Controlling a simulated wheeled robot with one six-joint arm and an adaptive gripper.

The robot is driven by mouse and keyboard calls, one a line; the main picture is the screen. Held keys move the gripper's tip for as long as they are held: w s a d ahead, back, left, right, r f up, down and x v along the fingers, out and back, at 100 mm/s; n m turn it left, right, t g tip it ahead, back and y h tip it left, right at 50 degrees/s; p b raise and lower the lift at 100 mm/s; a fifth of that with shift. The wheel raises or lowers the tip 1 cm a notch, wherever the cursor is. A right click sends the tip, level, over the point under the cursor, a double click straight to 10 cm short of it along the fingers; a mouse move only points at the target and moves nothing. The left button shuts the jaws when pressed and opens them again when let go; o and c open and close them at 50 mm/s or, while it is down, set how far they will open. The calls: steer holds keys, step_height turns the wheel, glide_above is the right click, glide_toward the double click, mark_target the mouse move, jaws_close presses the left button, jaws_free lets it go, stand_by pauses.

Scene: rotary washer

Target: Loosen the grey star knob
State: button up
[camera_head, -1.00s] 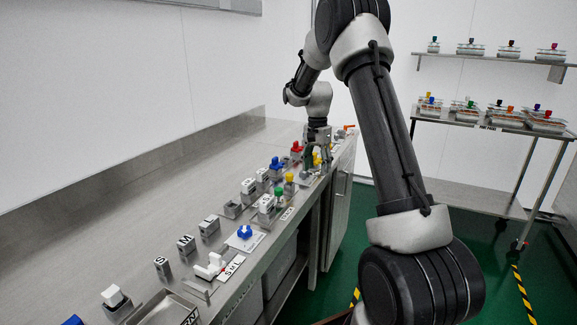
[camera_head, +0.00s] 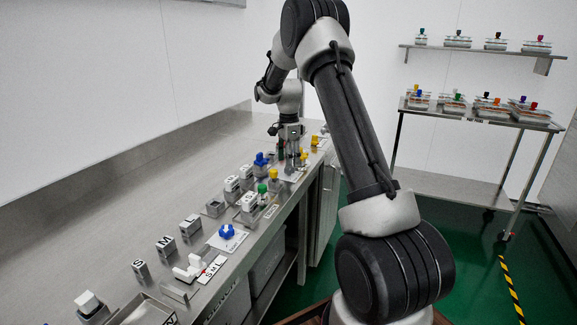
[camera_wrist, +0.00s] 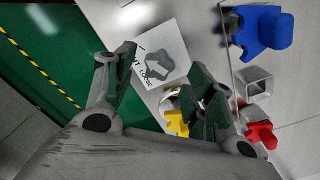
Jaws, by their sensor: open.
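The grey star knob (camera_wrist: 172,62) lies on a white plate (camera_wrist: 150,50) in the wrist view, with the word LOOSE printed below it. My gripper (camera_wrist: 162,68) is open, one finger to each side of the knob as seen there. Both fingers appear apart from the knob, but the height between them is unclear. In the head view my gripper (camera_head: 291,160) points down over the far part of the bench, and I cannot make out the grey knob there.
In the wrist view a blue knob (camera_wrist: 262,30), a square metal socket (camera_wrist: 254,84), a red part (camera_wrist: 262,135) and a yellow part (camera_wrist: 177,122) stand close by. Several fixtures line the steel bench (camera_head: 110,215) in the head view. A shelved trolley (camera_head: 470,112) stands at the right.

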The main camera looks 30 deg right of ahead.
mark_target(289, 171)
steer(key=shift+f, duration=1.5)
steer(key=c, duration=1)
